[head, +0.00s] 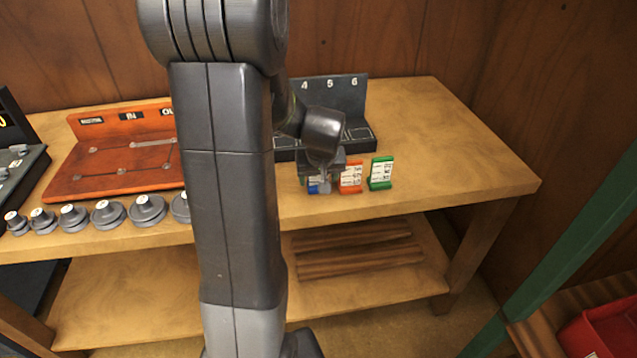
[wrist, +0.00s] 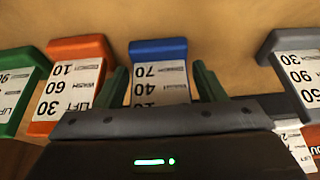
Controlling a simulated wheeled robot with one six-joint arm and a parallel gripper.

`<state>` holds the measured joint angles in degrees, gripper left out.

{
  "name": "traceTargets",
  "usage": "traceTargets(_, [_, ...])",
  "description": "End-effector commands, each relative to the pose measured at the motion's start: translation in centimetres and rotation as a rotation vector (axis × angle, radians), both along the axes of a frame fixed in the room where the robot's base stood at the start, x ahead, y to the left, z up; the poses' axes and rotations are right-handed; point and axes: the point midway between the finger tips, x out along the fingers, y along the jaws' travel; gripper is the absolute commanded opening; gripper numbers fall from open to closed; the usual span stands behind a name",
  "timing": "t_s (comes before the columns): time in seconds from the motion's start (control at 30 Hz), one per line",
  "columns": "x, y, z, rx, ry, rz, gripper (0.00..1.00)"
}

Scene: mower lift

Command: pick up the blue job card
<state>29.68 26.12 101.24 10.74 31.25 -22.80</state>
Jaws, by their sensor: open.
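The blue job card (wrist: 158,50) is in the upper middle of the wrist view, with a white label printed with 70 and 40, upside down there. My gripper (wrist: 161,68) is open, with one green finger on each side of the card. I cannot tell whether either finger touches it. In the head view my gripper (head: 320,176) is low over the front of the bench, and only a bit of the blue card (head: 314,190) shows under it. The lower part of the card is hidden by the gripper body in the wrist view.
An orange card (head: 350,179) and a green card (head: 381,173) stand right of the gripper on the bench (head: 450,140). A grey card (wrist: 290,45) is on the other side. A dark numbered rack (head: 350,95) stands behind. The bench's right end is clear.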

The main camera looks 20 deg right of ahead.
Motion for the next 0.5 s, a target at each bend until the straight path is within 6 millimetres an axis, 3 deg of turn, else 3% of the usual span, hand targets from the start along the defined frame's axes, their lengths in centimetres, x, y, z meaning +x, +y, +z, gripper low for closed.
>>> traceTargets(0.1, [0.0,0.0,0.02,0.0,0.0,0.0,0.64])
traceTargets(0.3, [-0.01,0.0,0.03,0.0,0.0,0.0,0.29])
traceTargets(0.5, [0.0,0.0,0.05,0.0,0.0,0.0,0.29])
